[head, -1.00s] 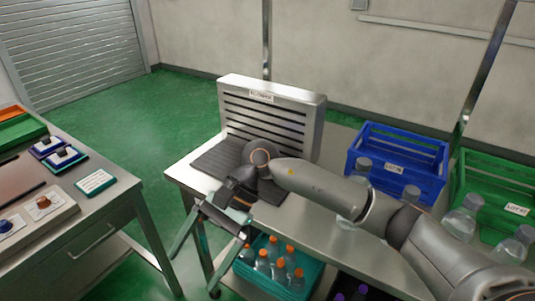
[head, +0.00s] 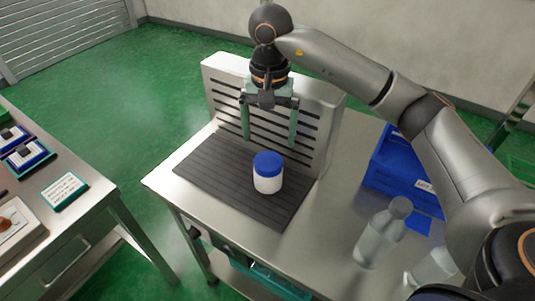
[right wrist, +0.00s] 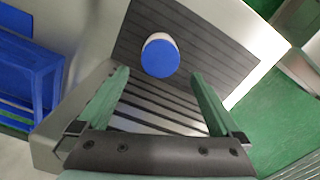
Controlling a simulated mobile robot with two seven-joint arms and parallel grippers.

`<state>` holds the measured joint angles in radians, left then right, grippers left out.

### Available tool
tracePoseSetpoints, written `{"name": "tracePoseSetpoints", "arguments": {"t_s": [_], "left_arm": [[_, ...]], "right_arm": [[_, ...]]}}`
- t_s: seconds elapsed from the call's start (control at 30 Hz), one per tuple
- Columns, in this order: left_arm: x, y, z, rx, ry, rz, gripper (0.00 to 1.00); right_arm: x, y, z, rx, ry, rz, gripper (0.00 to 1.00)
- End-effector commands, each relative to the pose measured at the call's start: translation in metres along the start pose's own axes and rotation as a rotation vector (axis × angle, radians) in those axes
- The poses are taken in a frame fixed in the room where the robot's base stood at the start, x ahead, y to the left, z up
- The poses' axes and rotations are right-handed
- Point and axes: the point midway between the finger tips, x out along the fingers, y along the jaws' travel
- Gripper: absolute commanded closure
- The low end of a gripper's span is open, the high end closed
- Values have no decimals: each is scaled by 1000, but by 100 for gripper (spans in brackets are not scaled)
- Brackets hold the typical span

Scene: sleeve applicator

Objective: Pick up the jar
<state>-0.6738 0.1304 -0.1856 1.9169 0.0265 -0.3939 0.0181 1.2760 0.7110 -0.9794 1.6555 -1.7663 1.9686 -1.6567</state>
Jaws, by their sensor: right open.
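A white jar with a blue lid (head: 268,172) stands upright on the dark ribbed mat (head: 215,180) in front of the slotted metal panel. In the right wrist view the jar (right wrist: 160,56) shows beyond the fingertips, between the lines of the two fingers. My right gripper (head: 269,142) is open and empty, with its green fingers pointing down. It is above and behind the jar, close to the slotted panel, and apart from the jar. In the right wrist view its fingers (right wrist: 162,82) are spread wide. My left gripper is not in view.
The slotted metal panel (head: 325,128) stands upright behind the mat. A blue crate (head: 385,170) and clear bottles (head: 382,235) stand at the right of the table. A side table (head: 80,215) with small cards is at the left, across a gap.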

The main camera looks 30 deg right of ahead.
Motion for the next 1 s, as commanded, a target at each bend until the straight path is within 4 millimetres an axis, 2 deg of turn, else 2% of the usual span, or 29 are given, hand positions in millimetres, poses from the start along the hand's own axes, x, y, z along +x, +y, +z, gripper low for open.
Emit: {"name": "tracePoseSetpoints", "arguments": {"t_s": [0.17, 0.4, 0.67, 1.0], "left_arm": [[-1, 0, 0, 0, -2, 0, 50], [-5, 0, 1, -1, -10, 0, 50], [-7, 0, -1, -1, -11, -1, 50], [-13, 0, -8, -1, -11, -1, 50]], "right_arm": [[9, 3, -2, -1, 8, 11, 0], [52, 3, -2, 0, 6, 11, 0], [74, 2, -2, -1, 7, 9, 0], [119, 0, 0, -1, 6, 9, 0]]}}
